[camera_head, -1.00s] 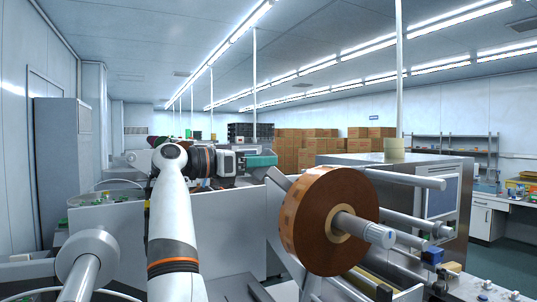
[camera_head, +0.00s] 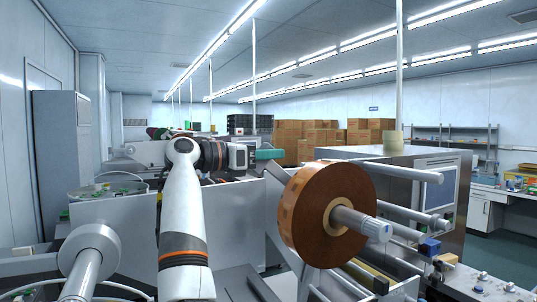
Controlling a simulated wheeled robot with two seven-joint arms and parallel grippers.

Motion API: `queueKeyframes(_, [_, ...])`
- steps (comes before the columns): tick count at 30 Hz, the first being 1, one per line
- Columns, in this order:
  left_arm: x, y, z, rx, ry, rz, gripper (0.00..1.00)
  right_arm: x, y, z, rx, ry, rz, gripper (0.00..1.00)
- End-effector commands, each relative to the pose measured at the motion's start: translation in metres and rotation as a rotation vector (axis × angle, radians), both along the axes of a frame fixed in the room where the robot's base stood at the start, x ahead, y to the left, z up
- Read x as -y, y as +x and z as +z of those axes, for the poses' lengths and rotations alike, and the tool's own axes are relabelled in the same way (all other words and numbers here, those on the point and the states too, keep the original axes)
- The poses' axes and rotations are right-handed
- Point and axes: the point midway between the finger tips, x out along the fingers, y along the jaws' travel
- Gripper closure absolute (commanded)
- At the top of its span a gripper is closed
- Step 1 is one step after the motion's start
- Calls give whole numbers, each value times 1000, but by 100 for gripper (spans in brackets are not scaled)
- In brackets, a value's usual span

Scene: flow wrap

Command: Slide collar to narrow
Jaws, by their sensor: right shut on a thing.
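My right arm rises through the left middle of the view and bends right at its wrist. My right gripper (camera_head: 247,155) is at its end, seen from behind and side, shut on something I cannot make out. A teal part (camera_head: 268,154) shows just beyond it; I cannot tell whether the jaws touch it. I cannot single out the collar with certainty. A large brown film roll (camera_head: 305,213) sits on a grey spindle with a pale ribbed end (camera_head: 377,231), right of my arm and apart from it. My left gripper is not in view.
A grey flanged roller (camera_head: 90,255) stands at the lower left. Metal guide rods (camera_head: 405,172) and a grey machine cabinet (camera_head: 440,200) are at the right. A grey panel (camera_head: 235,215) stands between my arm and the roll. Cardboard boxes (camera_head: 320,135) are far behind.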

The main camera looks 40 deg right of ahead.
Motion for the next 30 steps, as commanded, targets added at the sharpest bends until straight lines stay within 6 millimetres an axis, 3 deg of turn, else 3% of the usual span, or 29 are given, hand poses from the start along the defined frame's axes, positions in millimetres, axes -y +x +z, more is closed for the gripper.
queueKeyframes(9, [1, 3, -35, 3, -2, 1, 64, -10, -28, -3, 2, -3, 1, 100])
queueKeyframes(20, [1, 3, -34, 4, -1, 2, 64, -11, -33, 0, -1, 1, -2, 100])
queueKeyframes(21, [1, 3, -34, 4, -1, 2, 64, -11, -33, 0, -1, 1, -1, 68])
queueKeyframes(24, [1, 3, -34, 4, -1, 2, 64, -10, -32, 0, -1, 0, -1, 53])
queueKeyframes(30, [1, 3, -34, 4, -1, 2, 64, -10, -32, 0, 0, 0, 0, 53])
